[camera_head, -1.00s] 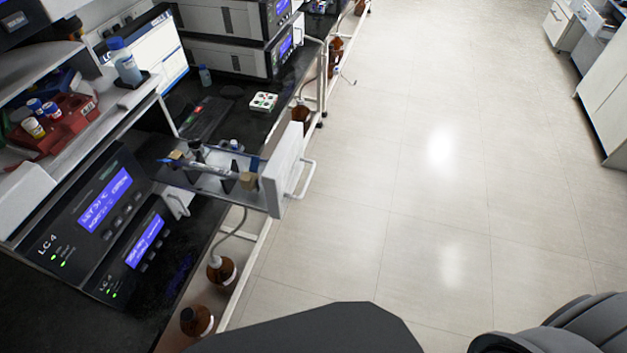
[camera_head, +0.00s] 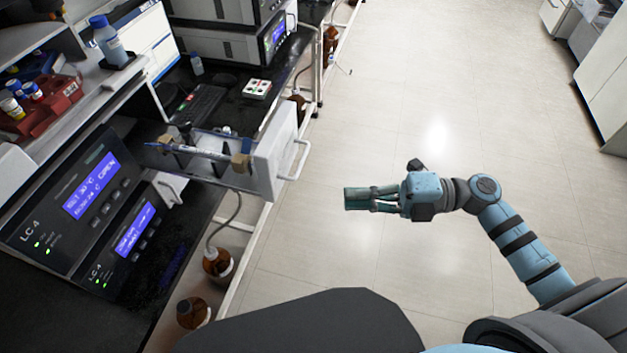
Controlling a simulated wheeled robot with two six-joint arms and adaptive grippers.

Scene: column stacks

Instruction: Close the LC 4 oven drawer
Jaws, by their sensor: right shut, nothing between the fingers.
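The LC 4 oven drawer (camera_head: 277,152) stands pulled out from the LC 4 unit (camera_head: 75,205) on the left. It has a white front panel with a white handle (camera_head: 296,160) on its outer face, and clear side walls with parts inside. The upper display of the unit seems to read "OPEN". My right gripper (camera_head: 346,199) is shut and empty. It hangs over the floor to the right of the drawer front and a little lower in the picture, apart from the handle, with its fingers pointing left. My left gripper is not in view.
The black bench (camera_head: 128,325) carries a keyboard (camera_head: 197,105), a monitor (camera_head: 155,45) and a small white rack (camera_head: 257,89). Brown bottles (camera_head: 193,312) stand below the drawer at the bench edge. The floor (camera_head: 400,120) to the right is clear.

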